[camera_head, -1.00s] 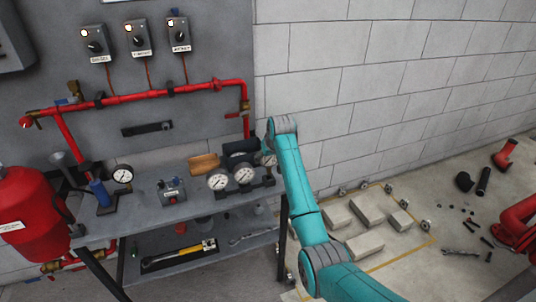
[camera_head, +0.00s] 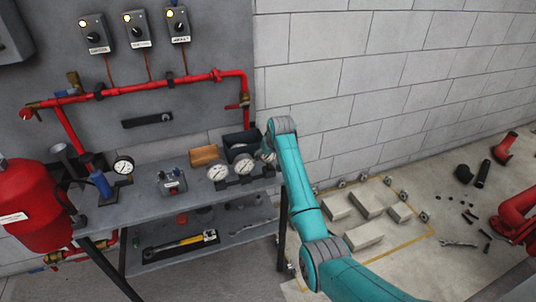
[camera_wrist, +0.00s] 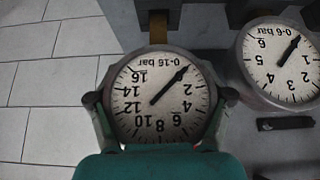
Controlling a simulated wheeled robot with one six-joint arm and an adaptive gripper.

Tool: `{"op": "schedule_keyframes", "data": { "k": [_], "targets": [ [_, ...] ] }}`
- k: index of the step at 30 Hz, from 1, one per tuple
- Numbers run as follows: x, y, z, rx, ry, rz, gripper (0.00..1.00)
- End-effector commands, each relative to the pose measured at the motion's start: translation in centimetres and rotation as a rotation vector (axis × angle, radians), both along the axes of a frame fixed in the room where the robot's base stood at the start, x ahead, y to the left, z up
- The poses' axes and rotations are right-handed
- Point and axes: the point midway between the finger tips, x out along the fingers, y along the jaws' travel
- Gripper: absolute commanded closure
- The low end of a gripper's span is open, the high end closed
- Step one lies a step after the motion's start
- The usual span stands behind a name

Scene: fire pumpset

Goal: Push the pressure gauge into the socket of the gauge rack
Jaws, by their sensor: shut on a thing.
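My gripper (camera_wrist: 158,105) is shut on a round pressure gauge (camera_wrist: 155,92) with a white 0-16 bar dial. One finger is on each side of its rim. The brass stem (camera_wrist: 158,28) points up in the wrist view, towards a dark block edge of the rack; I cannot tell whether it is in a socket. In the head view my gripper is mostly hidden behind my teal arm at the bench's right end. The gauge rack (camera_head: 240,182) carries two gauges, one (camera_head: 217,171) left of the other (camera_head: 243,163). A 0-6 bar gauge (camera_wrist: 280,62) is right of the held one.
The grey bench (camera_head: 140,205) holds a small control box (camera_head: 172,182), a blue-bodied gauge stand (camera_head: 101,184), a tan block (camera_head: 204,155) and a dark bin (camera_head: 240,141). A red pipe (camera_head: 150,84) runs above. The floor on the right has blocks (camera_head: 367,203).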

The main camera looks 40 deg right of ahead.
Motion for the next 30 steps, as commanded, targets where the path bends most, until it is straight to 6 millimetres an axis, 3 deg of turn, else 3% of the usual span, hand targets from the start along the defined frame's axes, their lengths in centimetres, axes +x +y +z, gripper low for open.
{"op": "schedule_keyframes", "data": {
  "k": [1,2,20,30],
  "targets": [
    [-0.8,0.4,-2.2,0.014,0.035,0.001,0.88],
    [-0.8,0.4,-2.2,0.014,0.035,0.001,0.88],
    [-0.8,0.4,-2.0,0.014,0.035,0.001,0.88],
    [-0.7,0.4,-0.2,0.007,0.013,-0.002,0.88]
  ]
}}
